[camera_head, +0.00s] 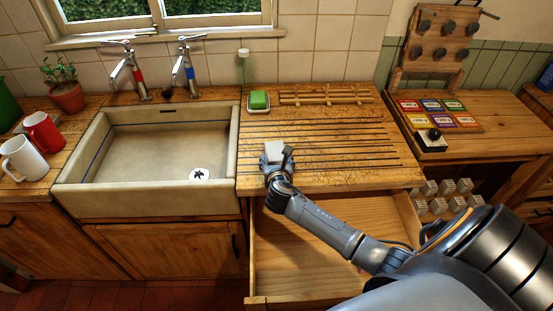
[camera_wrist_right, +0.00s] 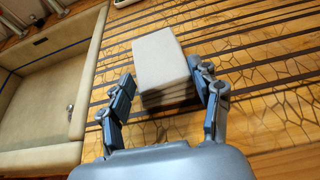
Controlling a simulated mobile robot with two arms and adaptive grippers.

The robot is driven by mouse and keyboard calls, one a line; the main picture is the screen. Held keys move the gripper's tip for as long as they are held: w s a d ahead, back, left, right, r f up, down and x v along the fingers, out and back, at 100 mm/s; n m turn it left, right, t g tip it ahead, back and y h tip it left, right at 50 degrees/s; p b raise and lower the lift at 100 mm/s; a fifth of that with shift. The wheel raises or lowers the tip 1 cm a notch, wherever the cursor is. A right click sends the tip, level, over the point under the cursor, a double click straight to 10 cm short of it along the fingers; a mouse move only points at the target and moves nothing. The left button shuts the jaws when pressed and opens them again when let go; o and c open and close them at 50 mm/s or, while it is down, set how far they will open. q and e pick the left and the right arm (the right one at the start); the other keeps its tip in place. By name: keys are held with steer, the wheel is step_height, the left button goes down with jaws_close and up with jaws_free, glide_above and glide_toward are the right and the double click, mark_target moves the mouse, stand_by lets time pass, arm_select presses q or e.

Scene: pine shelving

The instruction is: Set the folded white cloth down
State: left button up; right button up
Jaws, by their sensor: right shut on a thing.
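The folded white cloth (camera_head: 276,150) is a small layered block over the grooved wooden drainboard (camera_head: 340,168), to the right of the sink. My right gripper (camera_head: 276,161) is shut on it from the near side. In the right wrist view the cloth (camera_wrist_right: 163,62) lies between the two fingers of the gripper (camera_wrist_right: 165,100), its stacked folds facing me. I cannot tell whether its underside touches the board. My left gripper is not in view.
The stone sink (camera_head: 150,200) is at left, with mugs (camera_head: 42,132) beyond it. A green sponge on a dish (camera_head: 259,101) and a wooden rack (camera_head: 325,95) stand at the back. An open, empty drawer (camera_head: 310,260) juts out below the drainboard. The board's right part is clear.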

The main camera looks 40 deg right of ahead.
steer(key=shift+f, duration=0.1)
steer(key=o, duration=1.1)
steer(key=shift+o, duration=0.2)
steer(key=shift+r, duration=0.2)
steer(key=v, duration=1.2)
steer(key=shift+b, duration=0.4)
steer(key=shift+f, duration=0.1)
